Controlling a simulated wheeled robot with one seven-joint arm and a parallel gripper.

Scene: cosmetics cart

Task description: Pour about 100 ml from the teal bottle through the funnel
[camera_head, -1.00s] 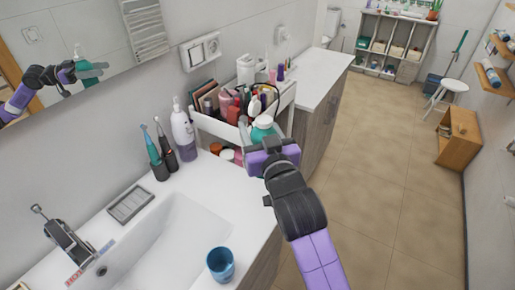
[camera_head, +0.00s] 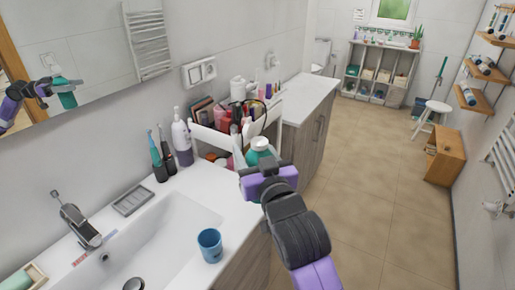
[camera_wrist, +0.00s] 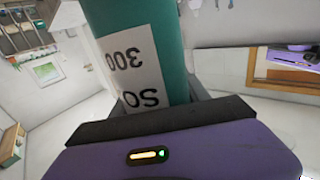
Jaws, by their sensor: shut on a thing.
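My gripper (camera_head: 262,168) is shut on the teal bottle (camera_head: 259,153), seen from behind at the near end of the cart. The bottle's pale top points up, and its lower part is hidden by my gripper. In the wrist view the teal bottle (camera_wrist: 185,35) fills the top middle, with a white label reading 300 upside down. I cannot make out a funnel in either view.
A white cart (camera_head: 207,137) crowded with cosmetics stands behind the bottle. A blue cup (camera_head: 210,245) stands on the counter's front edge beside the sink (camera_head: 150,245).

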